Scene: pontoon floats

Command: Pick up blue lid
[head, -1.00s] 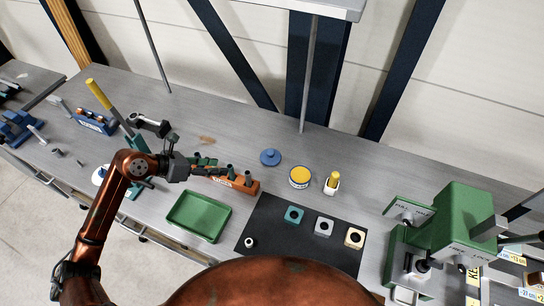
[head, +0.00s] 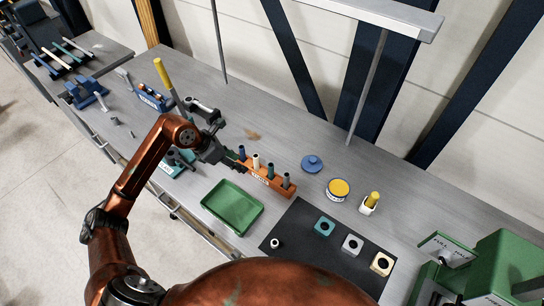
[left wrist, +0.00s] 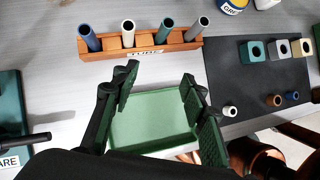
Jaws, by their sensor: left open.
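The blue lid (head: 312,163) is a round disc with a small knob on top. It lies flat on the grey bench in the head view, behind the orange rack and left of the yellow-topped tin. It does not show in the left wrist view. My left gripper (head: 238,162) is open and empty, above the bench at the left end of the orange rack, to the left of the lid and apart from it. In the left wrist view its fingers (left wrist: 158,85) are spread over the green tray. My right gripper is not in view.
The orange rack (head: 284,191) with several tubes stands between gripper and lid. The tin (head: 338,189) and a white holder (head: 367,207) with a yellow item are right of the lid. A green tray (head: 232,224) and black mat (head: 301,267) lie in front.

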